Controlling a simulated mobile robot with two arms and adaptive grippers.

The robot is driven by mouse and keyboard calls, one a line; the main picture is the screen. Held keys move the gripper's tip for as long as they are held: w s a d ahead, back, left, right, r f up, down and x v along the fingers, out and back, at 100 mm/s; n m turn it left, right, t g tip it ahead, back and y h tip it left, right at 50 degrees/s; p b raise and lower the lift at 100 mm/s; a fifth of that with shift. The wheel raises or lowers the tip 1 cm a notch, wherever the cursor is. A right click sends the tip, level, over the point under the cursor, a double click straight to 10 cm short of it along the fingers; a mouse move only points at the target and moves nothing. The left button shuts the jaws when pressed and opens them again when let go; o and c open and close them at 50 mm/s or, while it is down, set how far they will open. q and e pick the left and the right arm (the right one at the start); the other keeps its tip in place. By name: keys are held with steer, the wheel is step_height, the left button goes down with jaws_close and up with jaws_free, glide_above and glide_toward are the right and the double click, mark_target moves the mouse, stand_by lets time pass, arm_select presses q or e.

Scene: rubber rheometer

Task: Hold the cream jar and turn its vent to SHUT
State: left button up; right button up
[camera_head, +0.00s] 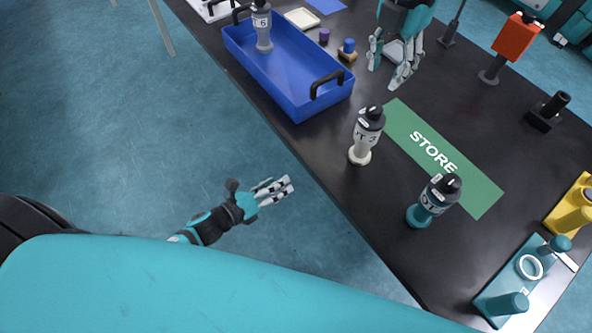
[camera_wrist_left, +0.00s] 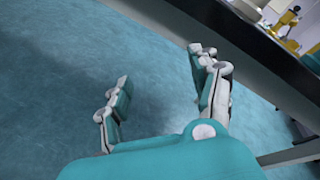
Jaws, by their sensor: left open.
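The cream jar (camera_head: 361,150) stands upright on the black table, beside the left edge of the green STORE mat (camera_head: 455,168). Its cap is dark and its label is partly readable; the vent's setting is too small to tell. My left gripper (camera_head: 270,188) is open and empty, off the table over the floor, left of and below the jar in the head view. It also shows open in the left wrist view (camera_wrist_left: 165,72), with floor between its fingers. My right gripper (camera_head: 393,66) is open above the far part of the table, beyond the jar.
A teal jar (camera_head: 431,203) stands at the mat's near edge. A blue tray (camera_head: 297,98) holds a grey jar (camera_head: 263,28). A teal fixture (camera_head: 497,306) and a yellow one (camera_head: 573,217) stand at right. An orange-headed stand (camera_head: 512,40) is at the back.

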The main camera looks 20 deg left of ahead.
mark_target(356, 147)
arm_select(q)
steer(key=s+d+r+m+h, duration=0.1)
steer(key=d+r+m+h, duration=0.2)
steer(key=r+m, duration=0.35)
steer(key=s+d+r+m+h, duration=0.1)
steer(key=d+r+m+h, duration=0.3)
steer(key=r, duration=0.3)
steer(key=shift+m+g+y, duration=0.3)
steer(key=shift+m+y, duration=0.35)
steer(key=shift+y, duration=0.05)
steer(key=x, duration=1.7)
steer(key=shift+w+f, duration=0.3)
